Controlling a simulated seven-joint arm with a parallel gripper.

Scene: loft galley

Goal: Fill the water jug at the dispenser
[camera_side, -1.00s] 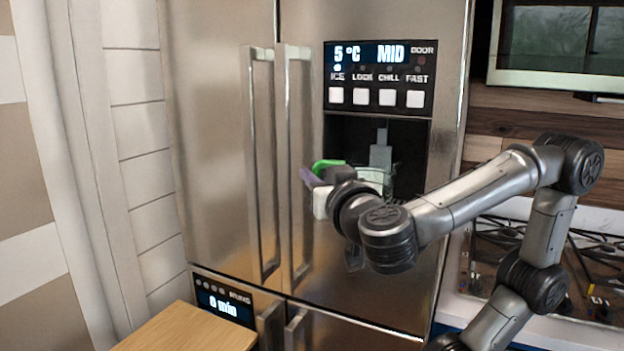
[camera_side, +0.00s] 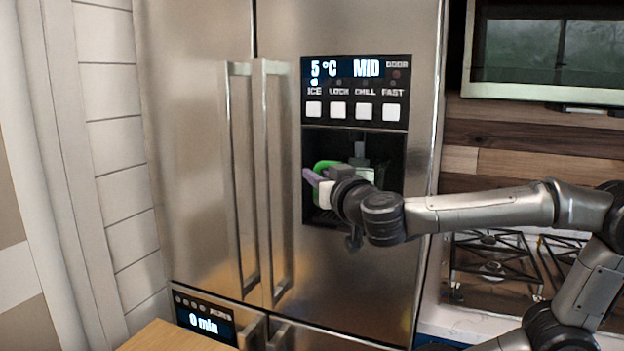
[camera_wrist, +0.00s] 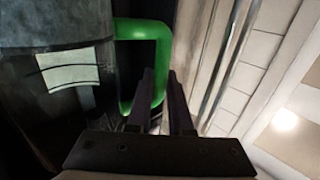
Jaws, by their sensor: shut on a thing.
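The jug has a green handle (camera_side: 325,167) and, in the wrist view, a clear body with a pale label (camera_wrist: 68,70). My gripper (camera_side: 315,183) is shut on the upright part of the green handle (camera_wrist: 150,70); its dark fingers (camera_wrist: 165,100) show in the wrist view. The jug is at the dispenser recess (camera_side: 389,160) in the fridge door, below a grey spout or paddle (camera_side: 359,152). My wrist hides most of the jug in the side view. I cannot tell whether it holds water or touches the recess floor.
The fridge panel (camera_side: 355,90) reads 5 °C and MID above several white buttons. Vertical door handles (camera_side: 240,180) stand left of the recess. A wooden top (camera_side: 165,338) is at lower left, and a stove (camera_side: 495,265) at right.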

